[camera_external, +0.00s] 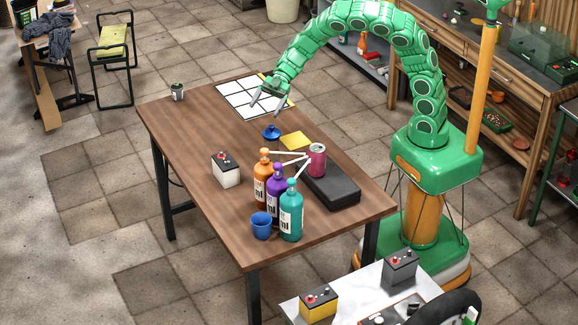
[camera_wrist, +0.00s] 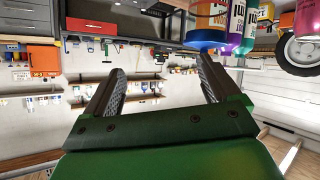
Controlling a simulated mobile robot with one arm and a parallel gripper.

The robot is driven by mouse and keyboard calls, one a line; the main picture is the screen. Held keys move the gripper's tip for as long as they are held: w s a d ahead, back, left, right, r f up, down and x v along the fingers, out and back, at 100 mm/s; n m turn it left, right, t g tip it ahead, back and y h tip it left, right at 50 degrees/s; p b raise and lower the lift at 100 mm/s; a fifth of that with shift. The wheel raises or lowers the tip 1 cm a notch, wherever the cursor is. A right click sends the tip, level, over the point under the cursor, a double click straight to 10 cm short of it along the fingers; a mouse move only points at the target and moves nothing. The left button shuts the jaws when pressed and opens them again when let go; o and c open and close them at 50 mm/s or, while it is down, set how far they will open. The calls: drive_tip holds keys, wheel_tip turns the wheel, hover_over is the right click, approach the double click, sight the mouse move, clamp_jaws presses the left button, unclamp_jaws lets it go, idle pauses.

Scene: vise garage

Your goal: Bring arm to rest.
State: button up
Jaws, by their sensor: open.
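My arm (camera_external: 398,58) is green, stands at the table's right side and arches out over the wooden table (camera_external: 190,130). My gripper (camera_external: 266,103) is open and empty, its two grey fingers spread above the edge of a white grid board (camera_external: 240,93). In the wrist view my gripper (camera_wrist: 160,66) shows two ridged fingers apart with nothing between them. That view looks upside down and tilted, toward a wall with shelves.
The table holds orange (camera_external: 262,178), purple (camera_external: 277,190) and teal (camera_external: 291,215) bottles, a blue cup (camera_external: 261,226), a pink can (camera_external: 317,160), a black case (camera_external: 333,187), a white battery (camera_external: 226,170), a blue lid (camera_external: 271,132) and a yellow pad (camera_external: 296,141). A workbench (camera_external: 480,60) stands behind.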

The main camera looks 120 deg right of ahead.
drive_tip(key=w+d+r+m+t+h, duration=0.1)
drive_tip(key=w+d+r+h, duration=0.15)
drive_tip(key=r+h, duration=0.2)
drive_tip(key=w+d+r+m+t+h, duration=0.1)
drive_tip(key=w+r+h, duration=0.2)
drive_tip(key=r, duration=0.3)
drive_tip(key=s+a+r+m+g+h, duration=0.1)
drive_tip(key=s+r+m+g+h, duration=0.1)
drive_tip(key=s+r+m+h, duration=0.35)
drive_tip(key=s+a+f+g+y, duration=0.2)
drive_tip(key=s+a+f+g, duration=0.1)
drive_tip(key=s+a, duration=0.6)
drive_tip(key=s+a+f+m+g+y, duration=0.1)
drive_tip(key=s+a+f+g, duration=0.3)
drive_tip(key=s+a, duration=0.6)
drive_tip(key=s+a+f+g+y, duration=0.3)
drive_tip(key=s+a, duration=0.7)
drive_tip(key=s, duration=1)
drive_tip(key=shift+f+g, duration=0.15)
drive_tip(key=shift+g, duration=1.05)
